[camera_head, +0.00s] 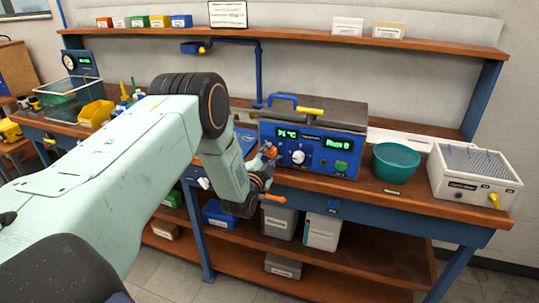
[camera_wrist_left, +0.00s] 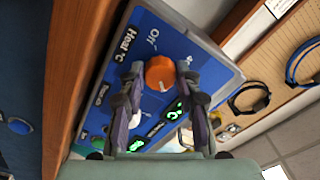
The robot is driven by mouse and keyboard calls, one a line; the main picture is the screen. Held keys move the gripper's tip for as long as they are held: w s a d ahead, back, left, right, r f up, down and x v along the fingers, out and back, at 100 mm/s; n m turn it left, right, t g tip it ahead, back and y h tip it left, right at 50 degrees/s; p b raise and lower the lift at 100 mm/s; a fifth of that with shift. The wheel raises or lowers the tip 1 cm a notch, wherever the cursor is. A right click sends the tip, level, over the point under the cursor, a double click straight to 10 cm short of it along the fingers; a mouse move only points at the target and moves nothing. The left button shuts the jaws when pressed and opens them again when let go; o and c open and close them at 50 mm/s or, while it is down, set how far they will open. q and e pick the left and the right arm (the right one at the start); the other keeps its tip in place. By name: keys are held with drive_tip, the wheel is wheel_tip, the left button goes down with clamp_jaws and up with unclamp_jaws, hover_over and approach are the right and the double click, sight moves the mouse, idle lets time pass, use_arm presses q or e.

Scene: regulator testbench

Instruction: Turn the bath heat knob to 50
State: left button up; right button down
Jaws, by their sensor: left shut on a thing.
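The bath unit (camera_head: 318,158) is a blue-fronted box with green displays, a grey lid and a white dial (camera_head: 298,157). An orange knob (camera_wrist_left: 160,73) with a pale mark sits between the fingertips of my left gripper (camera_wrist_left: 161,77). The gripper is shut on this knob, with one finger on each side. In the head view my left gripper (camera_head: 266,172) is at the panel's left side, partly hiding it. The white dial is largely hidden by a finger in the wrist view. My right gripper does not show.
A teal bowl (camera_head: 396,162) and a white box with a yellow tap (camera_head: 470,178) stand right of the unit. A yellow bin (camera_head: 96,113) is at the left. Grey containers (camera_head: 322,231) fill part of the lower shelf. A blue-and-yellow lever (camera_head: 296,104) lies over the lid.

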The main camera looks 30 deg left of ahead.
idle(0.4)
use_arm(q)
drive_tip(key=o, duration=1.2)
drive_tip(key=shift+c, duration=0.2)
drive_tip(key=v, duration=1.2)
drive_tip(key=shift+f, duration=0.1)
